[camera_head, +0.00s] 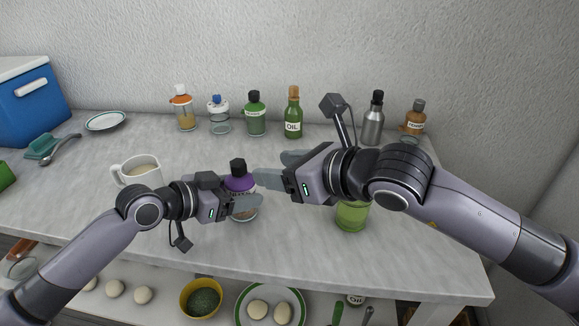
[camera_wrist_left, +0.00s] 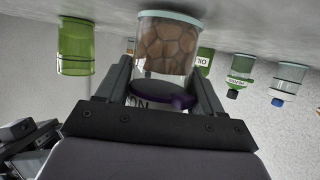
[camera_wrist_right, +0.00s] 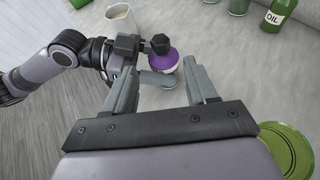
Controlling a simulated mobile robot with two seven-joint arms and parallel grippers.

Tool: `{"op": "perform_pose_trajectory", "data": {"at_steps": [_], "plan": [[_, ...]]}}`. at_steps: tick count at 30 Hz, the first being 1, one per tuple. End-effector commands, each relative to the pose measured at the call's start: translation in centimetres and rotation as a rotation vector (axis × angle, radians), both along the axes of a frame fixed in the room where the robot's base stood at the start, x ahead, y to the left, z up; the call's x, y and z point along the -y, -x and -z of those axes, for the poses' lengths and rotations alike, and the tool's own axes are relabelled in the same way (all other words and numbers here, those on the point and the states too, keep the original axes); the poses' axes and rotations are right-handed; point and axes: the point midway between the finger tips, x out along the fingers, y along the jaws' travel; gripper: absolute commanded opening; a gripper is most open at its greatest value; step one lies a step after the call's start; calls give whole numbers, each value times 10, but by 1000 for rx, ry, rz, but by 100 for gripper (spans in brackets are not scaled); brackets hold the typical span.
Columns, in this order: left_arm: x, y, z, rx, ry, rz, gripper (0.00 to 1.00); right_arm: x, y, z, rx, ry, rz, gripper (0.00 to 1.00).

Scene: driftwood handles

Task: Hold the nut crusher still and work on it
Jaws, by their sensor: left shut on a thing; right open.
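The nut crusher (camera_head: 240,183) stands on the grey worktop, with a black knob, a purple top and a clear jar of brown nuts. The nuts (camera_wrist_left: 166,45) show clearly in the left wrist view, which is upside down. My left gripper (camera_head: 243,203) is shut around the crusher's body from the left. My right gripper (camera_head: 272,172) is open and empty, just right of the crusher's top. In the right wrist view the purple top (camera_wrist_right: 163,61) and knob appear between and beyond its open fingers. The gripper fingers hide part of the crusher in the head view.
A white jug (camera_head: 137,174) stands left of the crusher, and a green glass (camera_head: 352,216) stands right under my right arm. Bottles and jars, including an oil bottle (camera_head: 292,115), line the back wall. A blue box (camera_head: 30,105) is far left. A lower shelf holds bowls and plates.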

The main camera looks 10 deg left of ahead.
Motion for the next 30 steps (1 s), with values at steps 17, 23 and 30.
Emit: {"op": "perform_pose_trajectory", "data": {"at_steps": [17,23,30], "plan": [[0,0,-1,2,1,0,28,14,9,-7,0,1,0,57],[0,0,-1,2,1,0,28,13,9,-7,1,1,0,57],[0,0,-1,2,1,0,28,13,9,-7,1,1,0,57]]}}
